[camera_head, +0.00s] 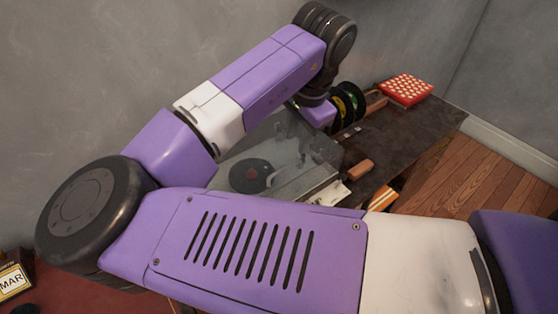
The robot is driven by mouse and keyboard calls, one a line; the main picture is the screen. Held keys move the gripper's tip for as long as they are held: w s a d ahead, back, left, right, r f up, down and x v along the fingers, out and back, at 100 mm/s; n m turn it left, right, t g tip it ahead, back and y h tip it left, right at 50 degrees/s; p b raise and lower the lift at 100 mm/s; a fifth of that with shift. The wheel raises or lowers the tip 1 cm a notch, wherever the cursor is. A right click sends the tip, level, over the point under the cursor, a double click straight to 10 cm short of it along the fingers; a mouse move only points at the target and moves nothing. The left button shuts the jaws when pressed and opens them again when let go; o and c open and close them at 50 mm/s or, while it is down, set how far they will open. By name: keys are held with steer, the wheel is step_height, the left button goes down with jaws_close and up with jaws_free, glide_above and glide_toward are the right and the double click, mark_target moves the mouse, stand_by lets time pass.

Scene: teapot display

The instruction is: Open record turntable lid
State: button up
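The record turntable (305,183) stands on the dark tabletop, partly hidden by my arm. A dark record with a red centre (252,174) shows on it, seen through or beside a clear, greyish lid (290,133). How far the lid is raised cannot be told. My arm reaches across the picture above the turntable. Its wrist end bends down near the lid's upper right part.
A red and white patterned box (405,89) sits at the table's far right. Dark round discs (348,102) stand upright near my wrist. A brown block (359,169) lies right of the turntable. A MAR calendar block (12,281) is at lower left. Grey walls stand behind.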

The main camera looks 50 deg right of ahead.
mark_target(288, 166)
steer(key=shift+y, duration=0.4)
steer(key=shift+w+a+f, duration=0.15)
steer(key=shift+w+f, duration=0.05)
steer(key=shift+f, duration=1.1)
steer(key=shift+w+a+f, duration=0.2)
steer(key=shift+w+f, duration=0.05)
steer(key=shift+f, duration=1.05)
steer(key=shift+w+a+f, duration=0.15)
steer(key=shift+w+f, duration=0.05)
steer(key=shift+f, duration=1.1)
jaws_close()
